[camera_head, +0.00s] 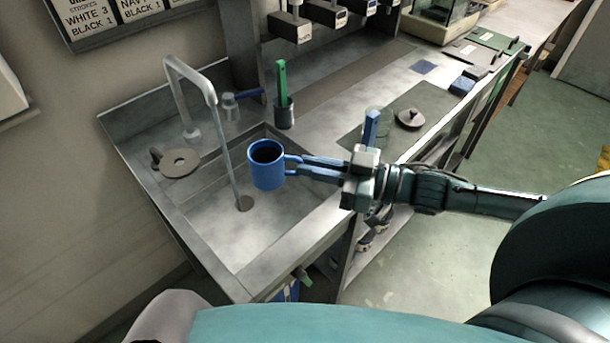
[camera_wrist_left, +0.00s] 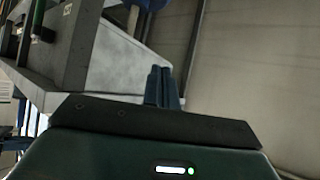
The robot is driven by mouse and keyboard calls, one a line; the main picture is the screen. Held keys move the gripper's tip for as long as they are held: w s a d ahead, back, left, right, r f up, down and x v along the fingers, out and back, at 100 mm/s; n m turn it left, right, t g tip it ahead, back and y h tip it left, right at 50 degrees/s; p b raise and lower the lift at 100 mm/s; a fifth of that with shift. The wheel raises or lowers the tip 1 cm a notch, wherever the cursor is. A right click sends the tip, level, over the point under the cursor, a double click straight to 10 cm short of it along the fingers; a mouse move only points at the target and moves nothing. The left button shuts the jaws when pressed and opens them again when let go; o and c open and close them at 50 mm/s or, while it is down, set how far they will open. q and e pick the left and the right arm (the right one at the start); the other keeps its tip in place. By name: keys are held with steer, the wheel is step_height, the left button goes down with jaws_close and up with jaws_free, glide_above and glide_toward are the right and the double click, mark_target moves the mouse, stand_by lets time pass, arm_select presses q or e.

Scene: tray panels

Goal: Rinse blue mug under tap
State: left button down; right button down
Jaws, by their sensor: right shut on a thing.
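The blue mug (camera_head: 268,172) is upright above the sink basin (camera_head: 285,232), its dark open mouth facing up. My right gripper (camera_head: 293,165) comes in from the right and is shut on the mug's handle. The grey tap (camera_head: 190,85) arches over the basin from the back left. A thin stream of water (camera_head: 229,160) falls from its spout to the drain (camera_head: 244,203). The mug appears just right of the stream, apart from it. My left gripper (camera_wrist_left: 162,72) shows only in the left wrist view, its fingers together with nothing between them.
A holder (camera_head: 284,113) with a green-handled tool stands behind the basin. A clear glass (camera_head: 379,120) and another lid (camera_head: 410,118) stand on the counter near my right wrist. Dispensers hang above the counter.

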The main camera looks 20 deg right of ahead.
mark_target(277, 156)
steer(key=w, duration=0.1)
steer(key=w+a+b, duration=0.1)
steer(key=w+f+b, duration=0.1)
steer(key=shift+w+a, duration=0.1)
steer(key=shift+a, duration=0.05)
arm_select(q)
steer(key=shift+w+d+f+m+t+h+b, duration=0.2)
steer(key=shift+d+b, duration=0.15)
steer(key=shift+b, duration=0.15)
steer(key=shift+w+d+f+m+t+h+b, duration=0.1)
steer(key=shift+d+t+h+b, duration=0.1)
steer(key=shift+d+b, duration=0.25)
arm_select(e)
steer(key=w+a+f, duration=0.1)
steer(key=w+a, duration=0.1)
steer(key=w, duration=0.3)
steer(key=w+a+f, duration=0.2)
steer(key=w, duration=0.4)
steer(key=shift+w+a, duration=0.25)
steer(key=shift+a, duration=0.15)
arm_select(q)
steer(key=shift+a, duration=0.1)
steer(key=shift+r, duration=0.1)
stand_by(1.3)
arm_select(e)
steer(key=shift+s, duration=0.1)
stand_by(0.8)
